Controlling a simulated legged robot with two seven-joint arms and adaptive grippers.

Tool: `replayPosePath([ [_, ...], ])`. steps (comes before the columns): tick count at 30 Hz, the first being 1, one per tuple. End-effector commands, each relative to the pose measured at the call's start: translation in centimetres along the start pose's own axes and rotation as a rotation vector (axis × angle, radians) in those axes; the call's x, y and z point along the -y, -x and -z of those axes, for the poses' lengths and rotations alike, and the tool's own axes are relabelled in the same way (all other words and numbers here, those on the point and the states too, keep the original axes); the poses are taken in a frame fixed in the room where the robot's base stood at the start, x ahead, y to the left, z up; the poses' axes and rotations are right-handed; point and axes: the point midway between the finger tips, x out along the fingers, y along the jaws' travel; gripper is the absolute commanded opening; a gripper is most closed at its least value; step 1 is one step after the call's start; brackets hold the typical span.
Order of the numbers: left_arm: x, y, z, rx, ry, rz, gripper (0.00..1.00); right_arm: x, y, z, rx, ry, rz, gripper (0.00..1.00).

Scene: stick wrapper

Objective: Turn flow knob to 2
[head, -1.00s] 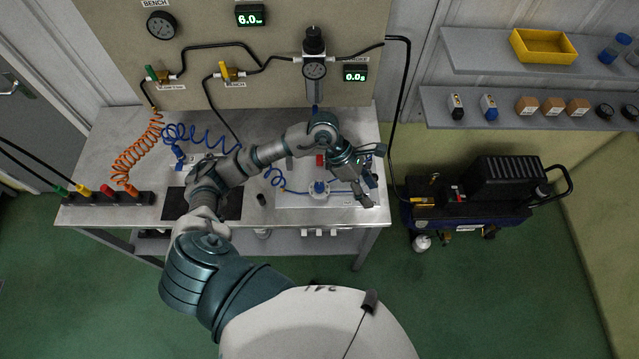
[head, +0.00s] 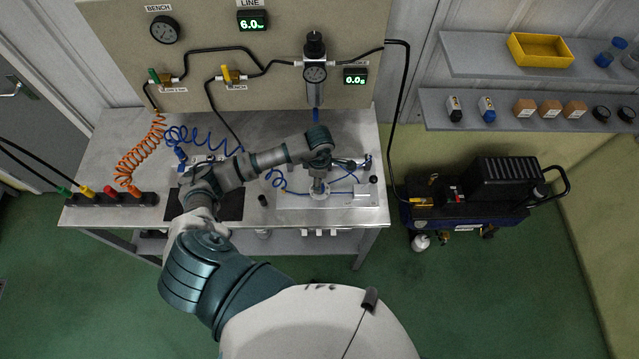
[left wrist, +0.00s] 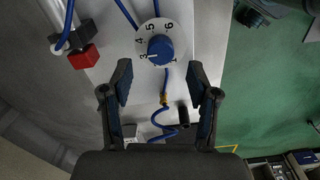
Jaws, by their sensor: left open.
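The flow knob (left wrist: 160,47) is a round blue knob on a white dial (left wrist: 174,28) in the left wrist view. Its white mark points near the 3. The 1, 4, 5 and 6 also show; I cannot make out the 2. My left gripper (left wrist: 161,78) is open, its two fingers spread to either side below the knob, with nothing between the tips. I cannot tell how far above the dial they are. In the head view my left gripper (head: 318,184) is over the dial (head: 320,193) and hides most of the knob. My right gripper is not in view.
The dial sits on a pale plate (head: 345,203) near the bench's front right edge. A blue hose (left wrist: 167,85) with a brass fitting runs from the dial. A red block (left wrist: 83,57) stands nearby. The display (head: 355,79) reads 0.0.

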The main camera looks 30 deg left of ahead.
Motion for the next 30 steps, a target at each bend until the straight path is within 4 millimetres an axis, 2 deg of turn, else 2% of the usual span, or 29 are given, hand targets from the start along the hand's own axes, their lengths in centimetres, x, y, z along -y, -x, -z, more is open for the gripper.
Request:
replayPosePath([
  [3,0.1,-2.1,0.0,-0.001,0.001,0.002,0.6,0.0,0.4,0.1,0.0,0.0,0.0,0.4],
  [7,0.0,-3.6,0.0,0.0,0.001,0.001,0.6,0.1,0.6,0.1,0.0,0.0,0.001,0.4],
  [18,0.0,-4.3,0.0,0.0,-0.001,0.0,0.6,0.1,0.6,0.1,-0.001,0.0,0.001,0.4],
  [19,0.0,-4.3,0.0,0.0,-0.001,0.0,0.57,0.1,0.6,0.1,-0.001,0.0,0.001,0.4],
  [26,0.0,-4.3,0.0,0.001,0.0,-0.001,0.0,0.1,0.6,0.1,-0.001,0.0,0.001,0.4],
  [30,-0.1,-4.3,0.0,0.001,0.002,-0.001,0.0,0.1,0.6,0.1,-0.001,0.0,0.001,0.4],
])
